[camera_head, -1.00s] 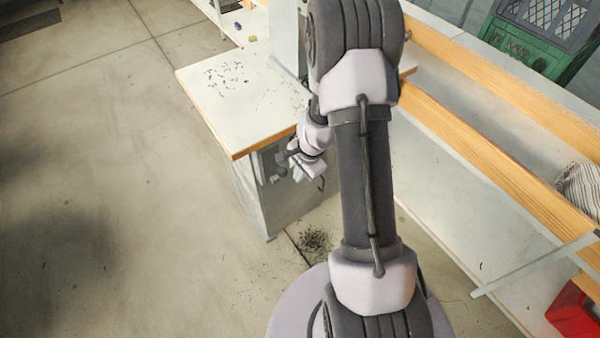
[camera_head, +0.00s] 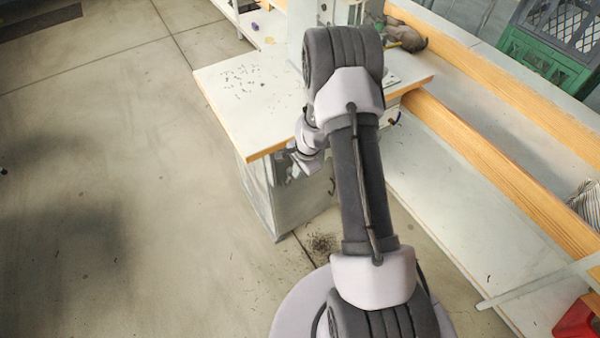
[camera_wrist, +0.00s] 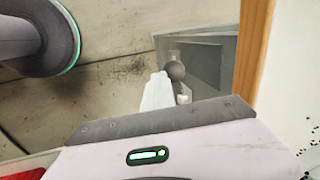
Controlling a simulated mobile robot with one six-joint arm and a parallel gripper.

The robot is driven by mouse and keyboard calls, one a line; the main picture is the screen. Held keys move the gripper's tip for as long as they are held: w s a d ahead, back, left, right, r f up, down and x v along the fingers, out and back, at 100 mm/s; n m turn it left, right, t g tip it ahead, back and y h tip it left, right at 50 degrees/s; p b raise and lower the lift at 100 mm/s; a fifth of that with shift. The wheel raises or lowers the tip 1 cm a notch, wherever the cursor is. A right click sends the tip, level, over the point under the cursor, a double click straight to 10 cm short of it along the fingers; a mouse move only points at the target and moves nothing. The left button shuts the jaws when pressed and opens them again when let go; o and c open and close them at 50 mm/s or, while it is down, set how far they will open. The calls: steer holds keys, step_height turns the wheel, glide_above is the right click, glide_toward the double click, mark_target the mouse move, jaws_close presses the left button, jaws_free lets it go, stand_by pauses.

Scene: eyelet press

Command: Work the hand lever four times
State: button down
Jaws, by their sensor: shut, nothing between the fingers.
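The wrist view shows a round grey ball knob (camera_wrist: 175,70) in front of the dark side panel of the press stand (camera_wrist: 200,60); it looks like the end of the hand lever, whose arm is mostly hidden. My gripper (camera_wrist: 158,90) is shut and empty, its pale fingers right beside the knob on the left. Whether they touch it I cannot tell. In the head view my gripper (camera_head: 303,170) hangs beside the stand, below the worktop's front edge. The grey press body (camera_head: 297,25) stands on the worktop (camera_head: 225,90), partly hidden behind my arm.
Small dark bits are scattered on the worktop, and more lie on the floor by the stand. A long wood-edged bench (camera_head: 490,155) runs along the right, with a green crate (camera_head: 540,62) behind it. The floor (camera_head: 110,180) at the left is clear.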

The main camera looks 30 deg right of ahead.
steer(key=shift+w+r, duration=0.45)
steer(key=shift+w, duration=0.35)
steer(key=shift+w+f, duration=0.15)
steer(key=shift+f, duration=0.15)
steer(key=shift+s+r+p, duration=0.2)
steer(key=shift+r+p, duration=0.15)
steer(key=shift+r, duration=0.1)
steer(key=shift+r+p, duration=0.3)
steer(key=shift+r, duration=0.15)
